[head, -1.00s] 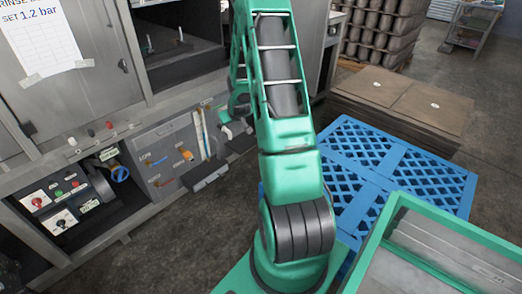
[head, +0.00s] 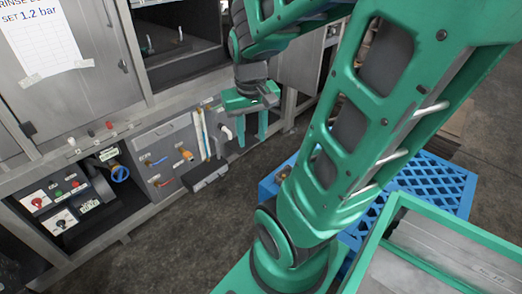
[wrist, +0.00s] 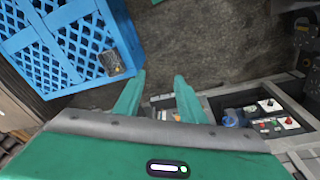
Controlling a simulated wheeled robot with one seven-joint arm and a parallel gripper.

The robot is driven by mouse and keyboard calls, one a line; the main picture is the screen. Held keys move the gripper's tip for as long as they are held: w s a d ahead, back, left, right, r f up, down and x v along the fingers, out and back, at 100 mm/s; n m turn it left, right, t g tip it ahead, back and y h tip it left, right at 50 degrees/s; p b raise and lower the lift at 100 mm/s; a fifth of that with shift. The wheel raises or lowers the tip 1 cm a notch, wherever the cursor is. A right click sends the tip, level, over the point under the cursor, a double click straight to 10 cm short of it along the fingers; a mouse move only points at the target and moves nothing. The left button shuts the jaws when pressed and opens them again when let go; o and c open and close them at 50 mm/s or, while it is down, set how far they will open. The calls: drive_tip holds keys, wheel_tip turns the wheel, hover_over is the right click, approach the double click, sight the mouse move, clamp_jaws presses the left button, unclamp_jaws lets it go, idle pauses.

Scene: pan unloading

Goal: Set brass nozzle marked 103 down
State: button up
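My gripper (head: 252,134) hangs with its fingers downward in front of the grey machine's lower panel. In the wrist view its two green fingers (wrist: 158,90) stand apart, with floor and panel showing between them and nothing visibly held. I cannot make out a brass nozzle marked 103 in any view. A small brownish object (wrist: 112,63) lies at the corner of the blue pallet (wrist: 72,48), away from the fingers; its kind and any marking are too small to tell.
The grey machine (head: 75,95) has a panel (head: 165,158) with small coloured fittings, plus knobs and a blue valve (head: 120,173). The blue pallet (head: 430,185) and a green-rimmed bin (head: 400,200) stand right. Bare floor (head: 215,215) lies between machine and pallet.

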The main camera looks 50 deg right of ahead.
drive_tip(key=s+a+r+g+y, duration=0.1)
drive_tip(key=s+a, duration=0.3)
drive_tip(key=s, duration=0.4)
drive_tip(key=shift+a, duration=0.2)
drive_tip(key=shift+r, duration=0.1)
